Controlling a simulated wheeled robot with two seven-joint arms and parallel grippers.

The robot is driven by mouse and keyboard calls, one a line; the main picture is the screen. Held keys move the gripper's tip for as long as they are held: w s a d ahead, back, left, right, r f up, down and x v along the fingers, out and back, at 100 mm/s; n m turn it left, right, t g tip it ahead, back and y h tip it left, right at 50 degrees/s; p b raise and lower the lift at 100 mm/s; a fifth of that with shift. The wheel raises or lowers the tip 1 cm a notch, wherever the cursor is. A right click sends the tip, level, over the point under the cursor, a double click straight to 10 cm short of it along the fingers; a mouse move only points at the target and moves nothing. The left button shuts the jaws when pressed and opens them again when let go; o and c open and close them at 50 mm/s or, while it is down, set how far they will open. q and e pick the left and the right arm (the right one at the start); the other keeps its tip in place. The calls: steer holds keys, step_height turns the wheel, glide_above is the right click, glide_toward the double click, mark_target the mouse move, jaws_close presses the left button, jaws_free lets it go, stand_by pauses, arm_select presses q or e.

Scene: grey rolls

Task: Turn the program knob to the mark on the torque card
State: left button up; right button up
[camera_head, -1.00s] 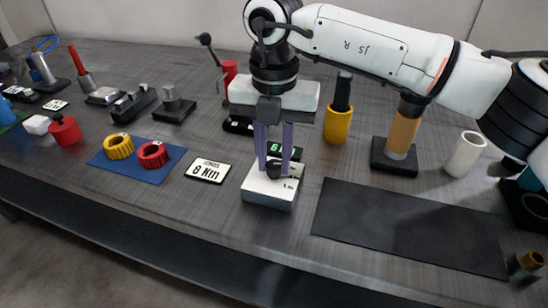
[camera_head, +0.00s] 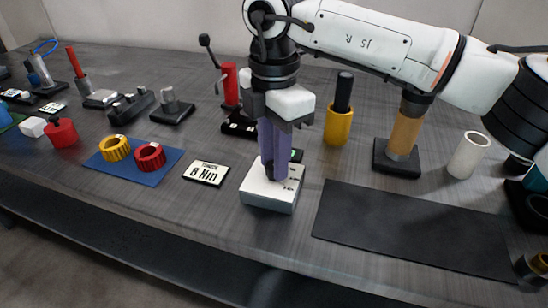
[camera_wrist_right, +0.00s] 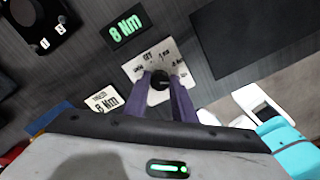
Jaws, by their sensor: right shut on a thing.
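My right gripper (camera_head: 273,168) points down over the small white program box (camera_head: 266,198) and is shut on the black program knob (camera_wrist_right: 158,82) on its top. In the head view the fingers hide most of the knob. In the wrist view printed marks show around the knob on the plate (camera_wrist_right: 138,67), too small to read surely; I cannot tell where the knob points. The torque card (camera_head: 206,173) lies flat left of the box and reads "8 Nm"; it also shows in the wrist view (camera_wrist_right: 104,98). My left gripper is not in view.
A display (camera_wrist_right: 127,27) behind the box reads "8 Nm" in green. A blue mat (camera_head: 130,165) with a yellow and a red ring lies left. A bare dark mat (camera_head: 410,225) lies right. A yellow cup (camera_head: 338,125) with a black handle stands behind.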

steer(key=shift+m, duration=0.3)
steer(key=o, duration=1.1)
steer(key=shift+c, duration=0.2)
steer(key=shift+r, duration=0.15)
step_height(320, 180, up, 10)
steer(key=p, duration=0.1)
